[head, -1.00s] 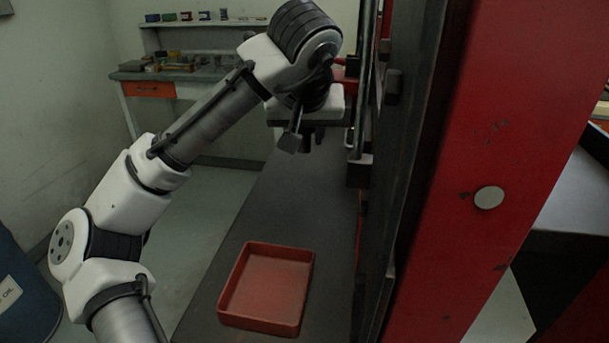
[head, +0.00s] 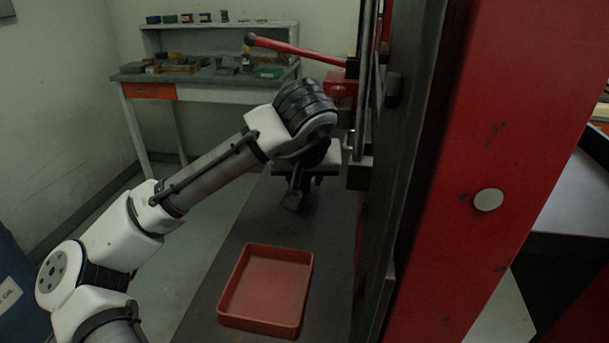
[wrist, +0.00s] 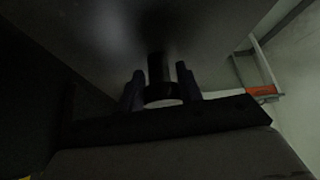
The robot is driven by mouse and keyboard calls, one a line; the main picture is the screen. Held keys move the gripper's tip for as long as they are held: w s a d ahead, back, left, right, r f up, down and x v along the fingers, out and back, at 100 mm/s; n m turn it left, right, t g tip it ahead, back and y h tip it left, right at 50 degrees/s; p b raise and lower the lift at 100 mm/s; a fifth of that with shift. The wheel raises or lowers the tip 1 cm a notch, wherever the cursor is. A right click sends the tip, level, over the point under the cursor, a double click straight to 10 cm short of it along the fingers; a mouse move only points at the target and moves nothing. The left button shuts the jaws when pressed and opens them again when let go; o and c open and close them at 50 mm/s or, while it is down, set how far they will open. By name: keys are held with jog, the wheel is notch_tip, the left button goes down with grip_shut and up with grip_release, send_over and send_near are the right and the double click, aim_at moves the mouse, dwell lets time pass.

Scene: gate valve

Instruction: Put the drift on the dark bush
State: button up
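My gripper (head: 311,183) points down low over the grey bench, close to the press column; its fingertips are hard to see in the head view. In the wrist view its two dark fingers (wrist: 160,86) stand apart, on either side of a dark upright round piece (wrist: 156,68) with a ring-like edge at its near end. It is too dark to tell whether this piece is the drift or the bush, or whether the fingers touch it. No other drift or bush can be made out in the head view.
An empty red tray (head: 267,289) lies on the grey bench (head: 225,262) nearer me. A red lever (head: 300,50) reaches left from the press. The dark press column and red frame (head: 500,150) close off the right side. A workbench (head: 205,85) with small parts stands behind.

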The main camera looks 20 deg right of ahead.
jog(key=o, duration=0.4)
jog(key=shift+o, duration=0.2)
jog(key=shift+r, duration=0.25)
jog(key=v, duration=1.1)
jog(key=shift+s+a+r, duration=0.15)
jog(key=shift+s+r, duration=0.05)
jog(key=shift+r, duration=0.15)
